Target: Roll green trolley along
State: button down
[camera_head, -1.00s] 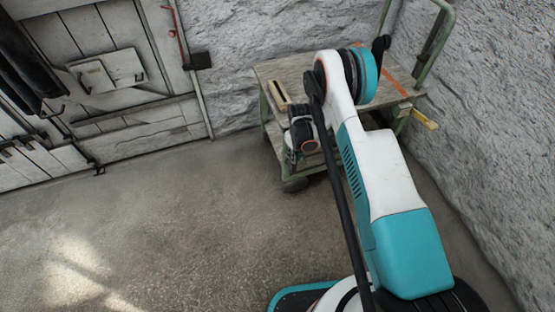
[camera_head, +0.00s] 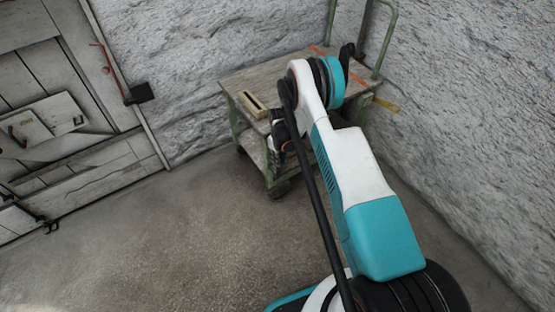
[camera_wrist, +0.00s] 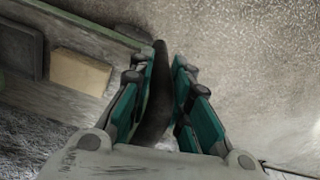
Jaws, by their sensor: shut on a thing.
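The green trolley (camera_head: 262,82) stands near the corner of the two rough walls. It has a worn wooden deck, a green frame, a lower shelf, dark wheels and a tall green push rail at the back right. My gripper (camera_wrist: 165,62) is shut on a dark bar (camera_wrist: 157,105) by the trolley's edge, in the wrist view. Whether the bar belongs to the trolley I cannot tell for sure. In the head view my arm covers most of the gripper and part of the deck.
A pale wooden block (camera_head: 252,105) lies on the deck; it also shows in the wrist view (camera_wrist: 80,72). A yellow piece (camera_head: 386,104) sticks out on the trolley's right. A grey plank door (camera_head: 75,90) stands at left. Bare floor (camera_head: 170,240) lies open at front left.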

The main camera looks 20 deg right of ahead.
jog(key=shift+d, duration=0.2)
jog(key=c, duration=1.5)
grip_release()
jog(key=shift+d, duration=0.1)
jog(key=shift+r, duration=0.15)
notch_tip(320, 180, up, 12)
jog(key=shift+f, duration=0.1)
